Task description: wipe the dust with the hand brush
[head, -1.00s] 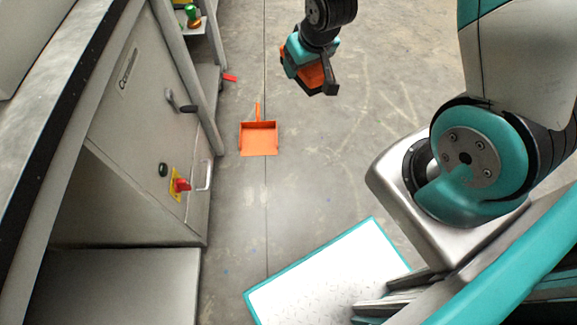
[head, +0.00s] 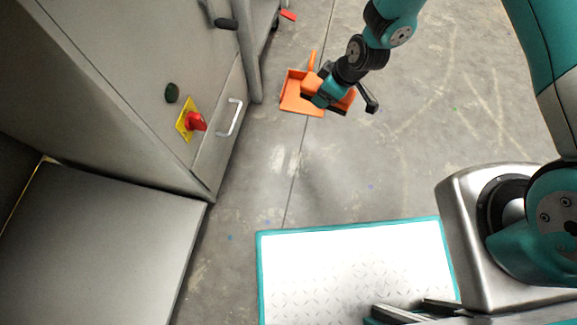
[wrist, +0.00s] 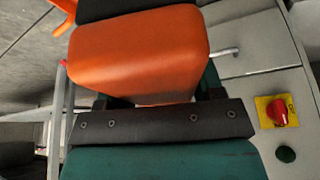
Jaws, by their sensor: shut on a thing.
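My gripper (head: 328,94) is shut on the orange hand brush (head: 346,100), held out over the floor at the upper middle of the head view. The brush's orange body (wrist: 140,55) fills the upper middle of the wrist view, with a dark edge beyond it. The orange dustpan (head: 296,97) lies on the floor; my gripper and the brush overlap its right side in the head view. I cannot tell the brush's height above the floor. A faint, hazy grey patch (head: 330,172) on the floor may be dust; its edges are unclear.
A grey cabinet with a red switch (head: 196,122) and a bar handle (head: 234,117) stands at the left. A low grey box (head: 95,245) is below it. A white plate with a teal rim (head: 261,275) is in front. Open concrete floor lies to the right.

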